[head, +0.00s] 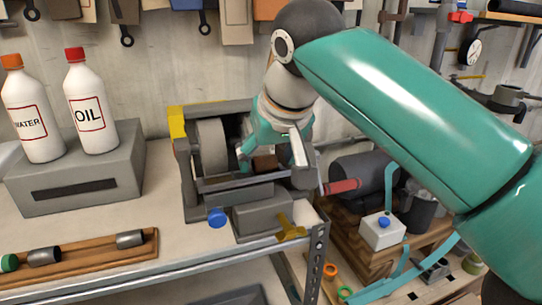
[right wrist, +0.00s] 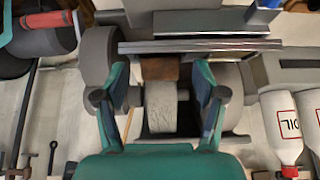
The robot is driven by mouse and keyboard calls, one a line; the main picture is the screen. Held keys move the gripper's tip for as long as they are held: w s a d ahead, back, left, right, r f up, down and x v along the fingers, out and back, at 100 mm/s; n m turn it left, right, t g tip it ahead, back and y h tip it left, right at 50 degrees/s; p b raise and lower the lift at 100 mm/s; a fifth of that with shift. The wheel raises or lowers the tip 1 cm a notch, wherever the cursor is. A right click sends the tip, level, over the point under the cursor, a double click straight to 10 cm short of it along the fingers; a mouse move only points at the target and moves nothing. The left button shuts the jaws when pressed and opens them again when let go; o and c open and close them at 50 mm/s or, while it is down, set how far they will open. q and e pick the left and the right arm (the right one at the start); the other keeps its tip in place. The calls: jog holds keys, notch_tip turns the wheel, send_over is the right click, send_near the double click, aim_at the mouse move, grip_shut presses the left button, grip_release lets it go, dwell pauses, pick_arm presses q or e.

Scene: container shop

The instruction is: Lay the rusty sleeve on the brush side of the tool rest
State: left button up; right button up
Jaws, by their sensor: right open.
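The rusty sleeve (head: 265,163) is a small brown piece at the tool rest (head: 240,183), in front of the machine's wheels. It also shows in the right wrist view (right wrist: 158,68), next to the long metal bar of the tool rest (right wrist: 200,46) and in front of a pale, rough wheel (right wrist: 161,108). My right gripper (head: 271,156) is open, with one finger on each side of the sleeve; its fingertips also show in the right wrist view (right wrist: 161,74). Small gaps seem to separate fingers and sleeve. The gripper partly hides the sleeve in the head view. My left gripper is out of view.
A grey wheel (head: 212,146) stands left of my gripper. White water (head: 32,118) and oil (head: 91,110) bottles stand on a grey box (head: 80,185). A wooden rack (head: 85,262) holds dark sleeves at the front left. A red-handled tool (head: 342,186) is at the right.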

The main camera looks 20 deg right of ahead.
jog(key=v, duration=0.7)
